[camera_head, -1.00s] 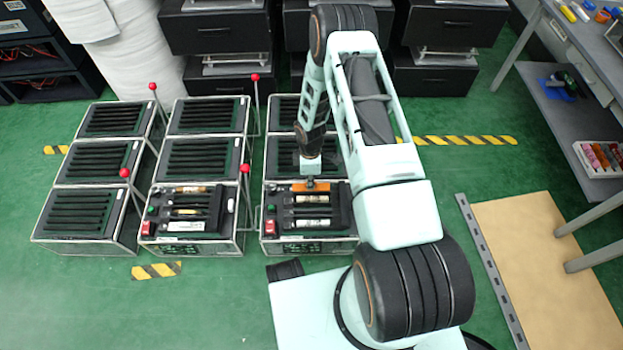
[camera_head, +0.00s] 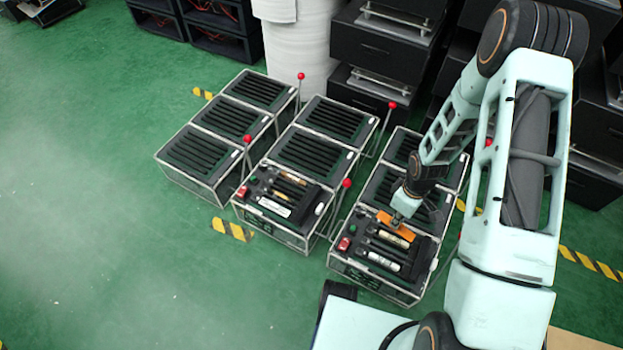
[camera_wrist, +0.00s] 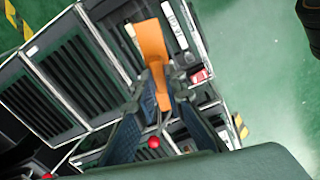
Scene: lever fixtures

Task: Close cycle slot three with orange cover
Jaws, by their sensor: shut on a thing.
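The orange cover (camera_head: 398,226) is a flat piece held at the back edge of the front panel of the right-hand box (camera_head: 345,272). It also shows in the wrist view (camera_wrist: 151,42), where it runs up from between the fingers. My gripper (camera_head: 402,207) is shut on it; its dark fingers (camera_wrist: 160,88) flank the cover in the wrist view. The panel has dark slots with two pale cylinders, one nearer (camera_head: 384,261) and one just in front of the cover (camera_head: 393,240). Whether the cover touches the panel, and what lies beneath it, I cannot tell.
A similar front panel with pale cylinders (camera_head: 274,207) is on the middle column of boxes. Red-knobbed levers (camera_head: 346,183) stand beside the boxes. A white roll (camera_head: 294,60) and black cabinets (camera_head: 375,45) are behind. The green floor at left (camera_head: 90,200) is clear.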

